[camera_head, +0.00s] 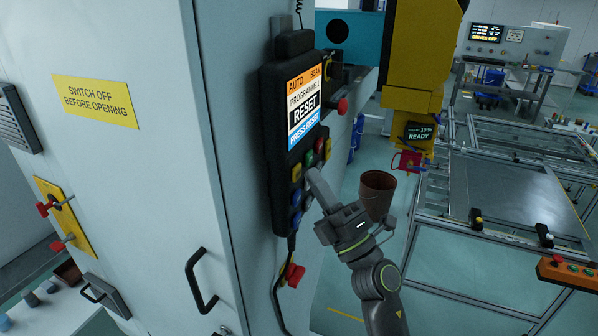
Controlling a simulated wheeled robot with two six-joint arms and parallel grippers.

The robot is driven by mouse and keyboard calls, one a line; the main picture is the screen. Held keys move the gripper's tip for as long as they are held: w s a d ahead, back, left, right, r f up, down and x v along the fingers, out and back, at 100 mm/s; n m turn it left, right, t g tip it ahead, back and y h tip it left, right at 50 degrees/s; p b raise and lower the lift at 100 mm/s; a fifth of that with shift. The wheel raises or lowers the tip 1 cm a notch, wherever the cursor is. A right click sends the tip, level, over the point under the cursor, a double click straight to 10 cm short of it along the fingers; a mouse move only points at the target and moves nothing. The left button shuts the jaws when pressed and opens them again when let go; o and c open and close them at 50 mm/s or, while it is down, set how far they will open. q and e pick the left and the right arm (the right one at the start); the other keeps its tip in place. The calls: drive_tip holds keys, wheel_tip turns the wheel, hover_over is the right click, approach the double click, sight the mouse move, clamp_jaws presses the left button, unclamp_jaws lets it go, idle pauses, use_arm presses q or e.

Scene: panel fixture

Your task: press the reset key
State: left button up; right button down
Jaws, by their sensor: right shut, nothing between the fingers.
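A black pendant (270,150) is mounted on the edge of the grey cabinet. Its screen (305,103) reads "AUTO", "BEAM", "PROGRAMME", "RESET" and "PRESS RESET". Key labels are too small to read, so I cannot tell which is reset. My right gripper (313,176) is shut and empty, its fingertips at the right side of the key area. Contact cannot be told, and the fingers hide some keys. My left gripper is not in view.
The grey cabinet (130,170) fills the left, with a black handle (200,281). A red knob (342,106) and a red-and-yellow switch (292,274) sit near the pendant. A brown bucket (377,193) stands behind my gripper. A yellow machine (415,55) and a metal frame table (510,190) are at right.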

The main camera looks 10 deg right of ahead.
drive_tip(key=shift+w+a, duration=0.3)
drive_tip(key=shift+a, duration=0.2)
idle(0.8)
drive_tip(key=shift+d, duration=0.1)
drive_tip(key=shift+s+d, duration=0.45)
drive_tip(key=shift+d, duration=0.15)
drive_tip(key=shift+s+d, duration=0.7)
drive_tip(key=shift+d, duration=0.35)
drive_tip(key=shift+s+d, duration=0.7)
drive_tip(key=shift+d, duration=0.3)
